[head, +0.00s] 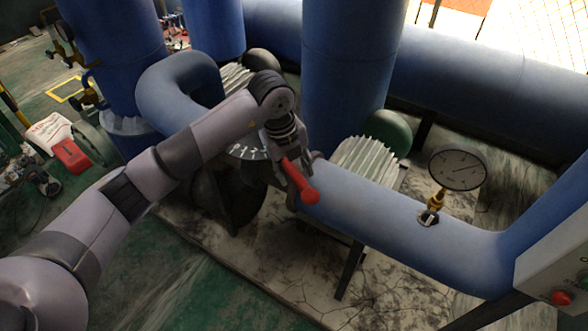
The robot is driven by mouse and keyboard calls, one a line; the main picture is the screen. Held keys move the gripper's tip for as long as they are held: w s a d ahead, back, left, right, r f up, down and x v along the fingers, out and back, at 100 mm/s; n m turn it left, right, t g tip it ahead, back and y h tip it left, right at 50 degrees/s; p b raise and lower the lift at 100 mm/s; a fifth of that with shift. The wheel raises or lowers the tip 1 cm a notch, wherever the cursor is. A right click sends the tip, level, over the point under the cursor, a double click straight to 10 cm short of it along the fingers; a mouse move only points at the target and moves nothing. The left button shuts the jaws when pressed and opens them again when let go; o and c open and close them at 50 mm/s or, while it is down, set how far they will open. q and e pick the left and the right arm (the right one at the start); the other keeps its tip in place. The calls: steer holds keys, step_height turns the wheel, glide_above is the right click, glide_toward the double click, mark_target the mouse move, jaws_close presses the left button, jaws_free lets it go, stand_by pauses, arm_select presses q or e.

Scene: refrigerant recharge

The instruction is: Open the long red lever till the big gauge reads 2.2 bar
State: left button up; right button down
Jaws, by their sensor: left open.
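The long red lever (300,182) slants down to the right above the blue pipe, with a rounded knob at its lower end. My left gripper (296,168) is at the lever's upper part, its fingers around or beside it; I cannot tell whether they touch. It is open. My right gripper is out of view.
The blue pipe (390,232) runs right to an elbow. A grey control box (560,262) with a red button (562,298) is at the lower right. Thick blue vertical pipes (345,80) and ribbed motors (362,162) stand behind. A red container (71,155) is on the left floor.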

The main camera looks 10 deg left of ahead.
arm_select(q)
step_height(320, 180, up, 11)
steer(key=s+a, duration=0.1)
steer(key=shift+s+a+r, duration=0.2)
steer(key=shift+a, duration=0.15)
